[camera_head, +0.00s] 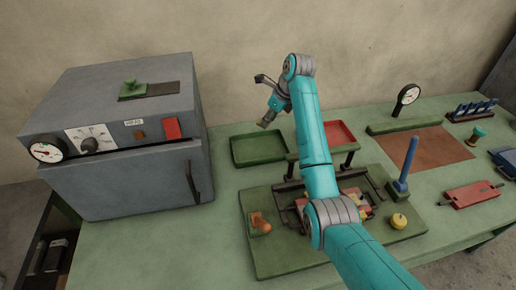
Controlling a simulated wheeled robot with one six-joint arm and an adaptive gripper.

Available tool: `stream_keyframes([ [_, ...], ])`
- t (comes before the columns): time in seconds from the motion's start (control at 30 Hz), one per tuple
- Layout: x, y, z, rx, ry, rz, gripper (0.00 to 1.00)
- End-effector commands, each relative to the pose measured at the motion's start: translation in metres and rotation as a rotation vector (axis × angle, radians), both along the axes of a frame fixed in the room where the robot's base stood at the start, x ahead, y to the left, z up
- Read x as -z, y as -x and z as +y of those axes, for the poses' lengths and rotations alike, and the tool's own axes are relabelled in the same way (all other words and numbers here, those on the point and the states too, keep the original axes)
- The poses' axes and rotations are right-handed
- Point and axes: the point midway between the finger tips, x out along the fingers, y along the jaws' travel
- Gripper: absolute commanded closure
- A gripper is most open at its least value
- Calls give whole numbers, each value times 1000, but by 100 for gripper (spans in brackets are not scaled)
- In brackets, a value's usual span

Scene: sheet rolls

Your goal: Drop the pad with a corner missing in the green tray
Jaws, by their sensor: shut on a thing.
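The green tray (258,163) lies on the bench right of the grey oven, and its visible floor looks empty. My gripper (265,121) hangs above the tray's upper right part, at the end of my raised teal arm, tilted down to the left. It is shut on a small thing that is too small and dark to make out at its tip. I cannot tell a pad with a corner missing anywhere in this view. My arm hides part of the bench middle.
The grey oven (120,145) stands close on the left. A red tray (354,143) lies right of the green one, partly behind my arm. A green base plate (275,259) carries rails, an orange knob (260,223), a blue lever (405,165) and a yellow knob (398,221).

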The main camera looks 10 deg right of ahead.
Motion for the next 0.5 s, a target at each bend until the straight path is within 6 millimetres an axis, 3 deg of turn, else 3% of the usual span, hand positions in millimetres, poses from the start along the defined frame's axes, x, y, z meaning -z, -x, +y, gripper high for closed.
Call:
stream_keyframes([
  [0.3,34,1,0,1,0,2,83],
  [0.5,46,0,0,1,0,0,83],
])
